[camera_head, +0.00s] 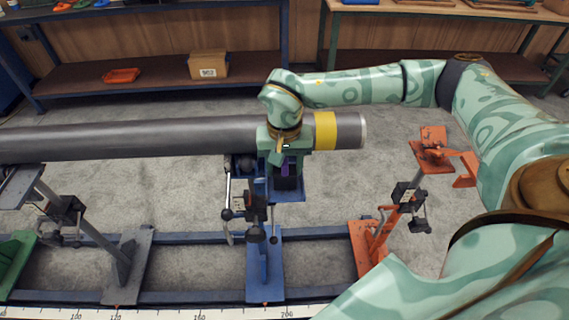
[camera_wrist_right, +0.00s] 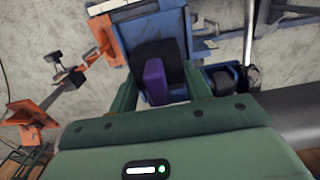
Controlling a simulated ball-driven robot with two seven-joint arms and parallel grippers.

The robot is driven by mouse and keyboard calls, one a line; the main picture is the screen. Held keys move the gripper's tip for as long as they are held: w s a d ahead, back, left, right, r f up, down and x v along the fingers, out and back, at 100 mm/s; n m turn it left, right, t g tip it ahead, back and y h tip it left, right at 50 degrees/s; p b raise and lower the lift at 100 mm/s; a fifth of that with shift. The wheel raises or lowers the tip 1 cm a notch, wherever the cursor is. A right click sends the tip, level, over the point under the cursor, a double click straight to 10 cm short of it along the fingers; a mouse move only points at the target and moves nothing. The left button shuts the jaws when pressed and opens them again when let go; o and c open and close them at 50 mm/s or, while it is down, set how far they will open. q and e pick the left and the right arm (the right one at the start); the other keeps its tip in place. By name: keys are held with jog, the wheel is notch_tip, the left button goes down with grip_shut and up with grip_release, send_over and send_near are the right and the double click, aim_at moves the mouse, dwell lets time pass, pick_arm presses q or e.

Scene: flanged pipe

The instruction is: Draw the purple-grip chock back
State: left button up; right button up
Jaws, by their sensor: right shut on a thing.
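The chock with the purple grip (camera_wrist_right: 155,82) shows in the right wrist view as a dark block with a purple handle, on the blue stand (camera_wrist_right: 145,22). In the head view the purple grip (camera_head: 286,166) is small and partly hidden under my right gripper (camera_head: 284,160). That gripper points down beside the grey pipe (camera_head: 90,137), and its green fingers are shut on the purple grip. In the right wrist view the gripper (camera_wrist_right: 162,95) has one finger on each side of the grip. My left gripper is not in either view.
The pipe runs across the view, with a yellow band (camera_head: 325,130) near its right end. Orange stands (camera_head: 435,150) are at the right, a grey stand (camera_head: 128,265) at the left. A ruler strip (camera_head: 170,313) edges the front rail. Shelves with a cardboard box (camera_head: 208,66) stand behind.

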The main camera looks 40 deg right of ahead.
jog(key=o, duration=1.2)
jog(key=shift+c, duration=0.2)
notch_tip(320, 180, up, 7)
jog(key=p, duration=0.7)
jog(key=shift+r, duration=0.1)
